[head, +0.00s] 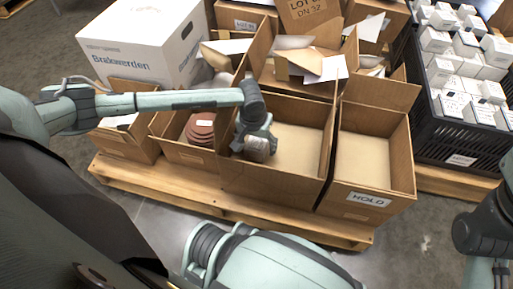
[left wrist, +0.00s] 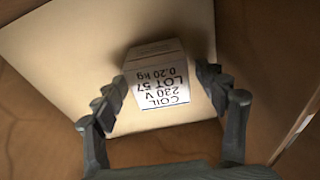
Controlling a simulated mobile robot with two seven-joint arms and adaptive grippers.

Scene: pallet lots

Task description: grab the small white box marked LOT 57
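The small white box marked LOT 57 (left wrist: 158,82) lies in the bottom of an open cardboard carton, its printed label upside down in the left wrist view. It also shows in the head view (head: 257,149), partly covered by my gripper. My left gripper (left wrist: 158,88) reaches down into the carton (head: 297,158) with its fingers on either side of the box. The fingers are open, with a gap on the right; the left finger looks very close to the box. In the head view my left gripper (head: 256,138) is near the carton's left wall. My right gripper is out of frame.
A carton marked HOLD (head: 368,198) stands right of this one, empty. A carton with reddish discs (head: 201,130) stands to the left. A large white box (head: 145,45) is behind. A black crate (head: 450,143) of small white boxes is at the right.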

